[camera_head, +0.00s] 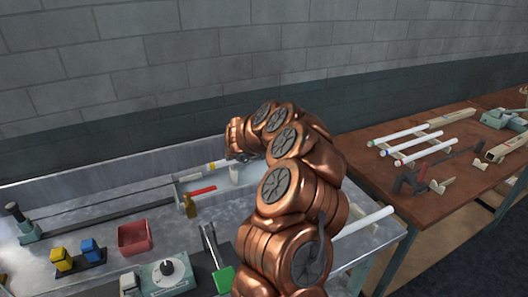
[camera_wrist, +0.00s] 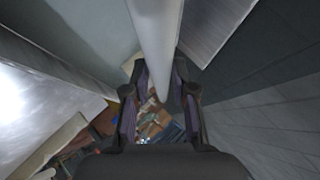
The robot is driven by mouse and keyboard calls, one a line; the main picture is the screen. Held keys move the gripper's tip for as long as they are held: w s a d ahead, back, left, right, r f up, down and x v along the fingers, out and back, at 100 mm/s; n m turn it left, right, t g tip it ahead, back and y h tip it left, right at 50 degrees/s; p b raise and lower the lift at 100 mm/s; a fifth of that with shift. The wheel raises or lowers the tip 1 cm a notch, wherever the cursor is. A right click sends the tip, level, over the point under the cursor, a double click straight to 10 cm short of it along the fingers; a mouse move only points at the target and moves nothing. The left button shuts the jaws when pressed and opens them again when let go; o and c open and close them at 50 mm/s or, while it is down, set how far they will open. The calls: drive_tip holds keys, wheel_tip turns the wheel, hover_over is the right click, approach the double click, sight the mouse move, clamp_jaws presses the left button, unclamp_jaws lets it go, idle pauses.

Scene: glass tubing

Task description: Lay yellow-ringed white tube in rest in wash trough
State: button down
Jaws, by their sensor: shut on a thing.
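The yellow-ringed white tube (camera_head: 203,169) shows in the head view at the back of the metal bench, left of my gripper (camera_head: 240,157). In the wrist view the white tube (camera_wrist: 155,40) runs between the fingers of my gripper (camera_wrist: 160,100), which is shut on it. A pale, low-walled trough (camera_head: 180,193) stands just below the tube in the head view. I cannot tell whether the tube touches it. My arm hides the trough's right side, and no rest can be made out clearly.
A red-handled tool (camera_head: 201,190) and a brass-coloured piece (camera_head: 190,206) are by the trough. A red bin (camera_head: 135,237) stands front left. Another white tube (camera_head: 365,221) sticks out right of my arm. Several ringed tubes (camera_head: 425,152) lie on the brown table (camera_head: 400,188).

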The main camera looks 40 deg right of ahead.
drive_tip(key=shift+f, duration=0.8)
drive_tip(key=c, duration=0.9)
unclamp_jaws()
drive_tip(key=shift+c, duration=0.2)
